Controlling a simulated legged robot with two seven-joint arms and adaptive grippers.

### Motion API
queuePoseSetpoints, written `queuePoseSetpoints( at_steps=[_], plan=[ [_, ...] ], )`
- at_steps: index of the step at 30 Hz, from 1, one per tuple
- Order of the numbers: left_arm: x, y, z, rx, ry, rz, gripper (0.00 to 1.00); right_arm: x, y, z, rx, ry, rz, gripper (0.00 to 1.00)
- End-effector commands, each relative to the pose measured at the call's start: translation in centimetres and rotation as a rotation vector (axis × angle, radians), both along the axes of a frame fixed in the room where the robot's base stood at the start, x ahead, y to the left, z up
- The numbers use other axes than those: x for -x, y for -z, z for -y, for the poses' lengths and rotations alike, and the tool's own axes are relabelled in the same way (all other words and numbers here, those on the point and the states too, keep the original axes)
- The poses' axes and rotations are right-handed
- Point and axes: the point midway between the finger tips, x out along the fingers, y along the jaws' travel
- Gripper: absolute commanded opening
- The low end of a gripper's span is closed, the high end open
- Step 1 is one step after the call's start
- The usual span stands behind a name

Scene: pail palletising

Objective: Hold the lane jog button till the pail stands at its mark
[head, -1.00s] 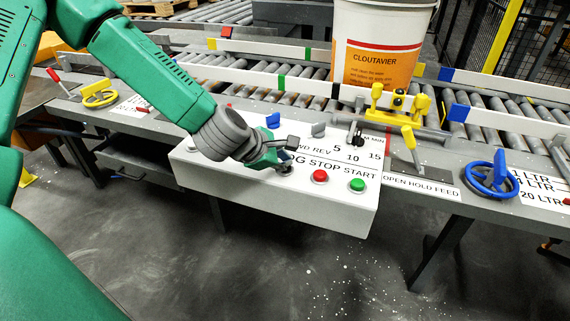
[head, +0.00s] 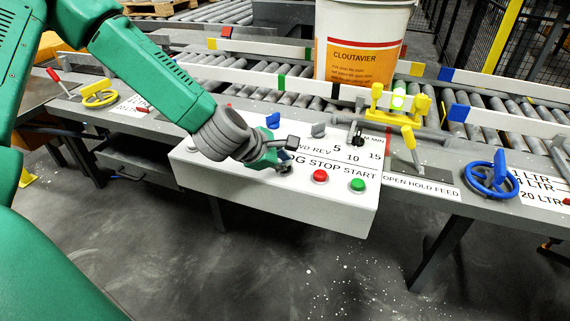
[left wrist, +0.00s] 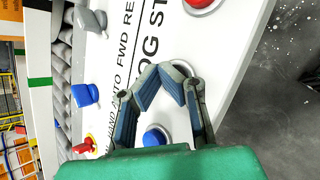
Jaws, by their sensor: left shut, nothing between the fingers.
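The white pail (head: 362,50), with an orange CLOUTAVIER label, stands upright on the roller lane (head: 290,85), behind the white near rail. My left gripper (head: 284,169) is shut and empty, with its tips down at the JOG lettering on the white control box (head: 270,198). In the left wrist view the closed fingertips (left wrist: 163,72) meet beside the JOG lettering. The jog button itself is hidden by the fingers, so I cannot tell how far it is pressed. A blue button (left wrist: 155,136) shows between the fingers. My right gripper is not in view.
Red stop (head: 320,176) and green start (head: 358,185) buttons sit right of the gripper. A yellow bracket (head: 376,95) holds a lit green lamp (head: 398,101) in front of the pail. Coloured marks sit along the rails. A blue handwheel (head: 490,178) stands at the right.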

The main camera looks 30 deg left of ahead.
Motion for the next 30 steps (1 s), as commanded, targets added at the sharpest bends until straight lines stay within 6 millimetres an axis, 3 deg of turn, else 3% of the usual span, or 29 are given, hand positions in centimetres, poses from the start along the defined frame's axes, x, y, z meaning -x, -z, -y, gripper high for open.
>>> queuePoseSetpoints(
  at_steps=[12, 24, 30],
  plan=[
    [0.1, 0.0, 0.0, 0.0, 0.001, -0.002, 0.0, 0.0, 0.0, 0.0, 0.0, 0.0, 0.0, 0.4],
    [0.0, -2.0, 0.0, 0.0, 0.001, -0.001, 0.0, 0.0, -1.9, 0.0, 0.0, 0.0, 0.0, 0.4],
    [0.0, -1.9, 0.0, 0.0, 0.0, 0.0, 0.0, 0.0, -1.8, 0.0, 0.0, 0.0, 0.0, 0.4]
  ],
)
